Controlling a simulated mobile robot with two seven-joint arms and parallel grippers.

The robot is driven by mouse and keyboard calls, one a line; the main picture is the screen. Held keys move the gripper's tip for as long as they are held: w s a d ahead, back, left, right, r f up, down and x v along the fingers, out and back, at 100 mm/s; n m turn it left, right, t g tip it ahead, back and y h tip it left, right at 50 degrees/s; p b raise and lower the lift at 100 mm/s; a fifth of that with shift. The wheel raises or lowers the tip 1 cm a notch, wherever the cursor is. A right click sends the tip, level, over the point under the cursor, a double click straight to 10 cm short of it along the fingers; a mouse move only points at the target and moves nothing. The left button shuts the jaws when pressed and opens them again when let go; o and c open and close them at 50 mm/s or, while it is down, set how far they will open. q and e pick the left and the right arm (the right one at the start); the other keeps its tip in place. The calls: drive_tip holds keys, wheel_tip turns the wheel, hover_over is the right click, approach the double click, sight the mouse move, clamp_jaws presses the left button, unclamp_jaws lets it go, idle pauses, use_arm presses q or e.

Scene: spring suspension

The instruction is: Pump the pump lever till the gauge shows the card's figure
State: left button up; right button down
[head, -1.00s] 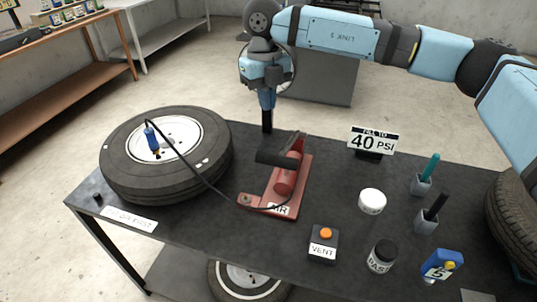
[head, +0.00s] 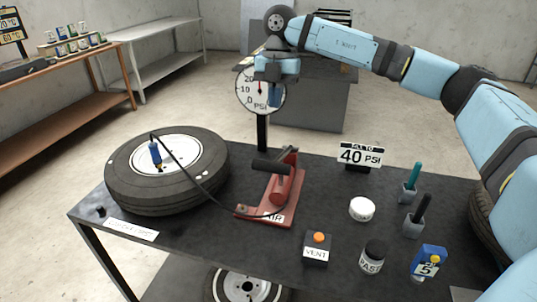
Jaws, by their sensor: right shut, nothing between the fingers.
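The red foot-style pump (head: 283,190) stands on the dark table, with an AIR label at its front. Its pump lever (head: 272,167) has a black handle and sits raised above the red base. The round white gauge (head: 246,103) stands on a black post behind the pump. My right gripper (head: 275,98) is shut and empty, in front of the gauge's right part, above and apart from the lever. It hides much of the dial, so I cannot read the needle surely. The card (head: 360,155) reads 40 PSI. My left gripper is out of view.
A tyre (head: 168,190) with a blue-ended hose chuck (head: 155,153) lies left of the pump. A VENT box with an orange button (head: 318,240), a white jar (head: 361,209), a dark jar (head: 373,256) and two pen holders (head: 414,224) stand right.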

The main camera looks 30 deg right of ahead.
use_arm(q)
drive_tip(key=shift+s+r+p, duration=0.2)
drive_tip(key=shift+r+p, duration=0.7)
drive_tip(key=shift+p, duration=0.1)
use_arm(e)
drive_tip(key=f, duration=0.4)
drive_tip(key=s+a+f, duration=0.1)
drive_tip(key=f, duration=0.4)
drive_tip(key=s+a+f, duration=0.1)
drive_tip(key=f, duration=0.3)
drive_tip(key=shift+f, duration=0.35)
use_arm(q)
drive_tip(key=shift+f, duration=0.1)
use_arm(e)
drive_tip(key=shift+a, duration=0.1)
